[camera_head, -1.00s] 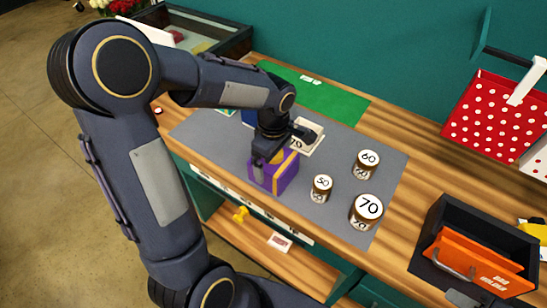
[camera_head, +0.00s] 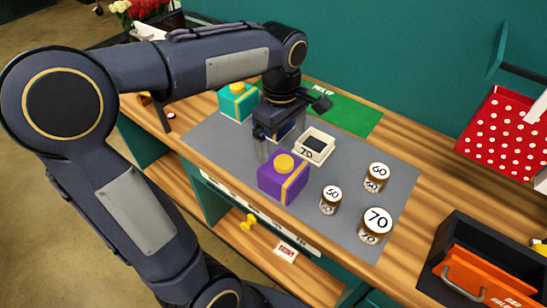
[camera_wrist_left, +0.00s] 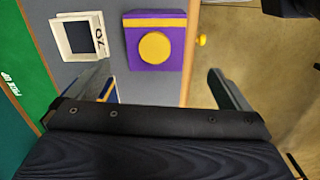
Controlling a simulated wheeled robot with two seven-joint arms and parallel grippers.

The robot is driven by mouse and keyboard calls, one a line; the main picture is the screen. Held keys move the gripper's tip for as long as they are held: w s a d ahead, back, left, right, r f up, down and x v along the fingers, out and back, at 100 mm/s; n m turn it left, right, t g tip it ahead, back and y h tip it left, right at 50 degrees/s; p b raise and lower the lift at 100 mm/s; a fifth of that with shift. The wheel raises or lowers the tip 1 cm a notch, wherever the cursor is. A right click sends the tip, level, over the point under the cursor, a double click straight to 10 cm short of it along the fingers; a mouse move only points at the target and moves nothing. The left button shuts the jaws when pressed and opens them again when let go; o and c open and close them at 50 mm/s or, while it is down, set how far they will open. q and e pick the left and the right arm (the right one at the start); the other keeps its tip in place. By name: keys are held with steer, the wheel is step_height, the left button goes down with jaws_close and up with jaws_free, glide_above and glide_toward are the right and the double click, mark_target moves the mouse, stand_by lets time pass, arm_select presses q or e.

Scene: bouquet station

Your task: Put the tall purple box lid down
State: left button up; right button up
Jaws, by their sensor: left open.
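The purple box (camera_head: 272,185) stands upright on the grey mat. Its purple lid with a round yellow knob (camera_head: 285,162) sits on top, and a yellow band runs over it. In the left wrist view the knob (camera_wrist_left: 155,47) and lid (camera_wrist_left: 135,33) show from above, clear of the fingers. My left gripper (camera_head: 275,143) is open and empty, behind and left of the purple box, apart from it. A blue box with a yellow band (camera_wrist_left: 110,92) is partly hidden by the left finger. My right gripper is not in view.
A white tray marked 70 (camera_head: 315,146) stands behind the purple box. Brown jars marked 50 (camera_head: 331,200), 60 (camera_head: 375,177) and 70 (camera_head: 376,225) stand to the right. A teal box (camera_head: 237,102) is at the back left. The grey mat (camera_head: 215,145) is bare at left.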

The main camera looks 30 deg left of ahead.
arm_select(q)
steer(key=s+d+f+m+t+h, duration=0.1)
steer(key=s+d+m+t, duration=0.1)
steer(key=s+m, duration=0.5)
steer(key=s+d+f+m+t+h, duration=0.2)
steer(key=s+m+t, duration=0.1)
steer(key=s+m, duration=0.4)
steer(key=shift+s+f+h, duration=0.3)
steer(key=shift+s, duration=0.6)
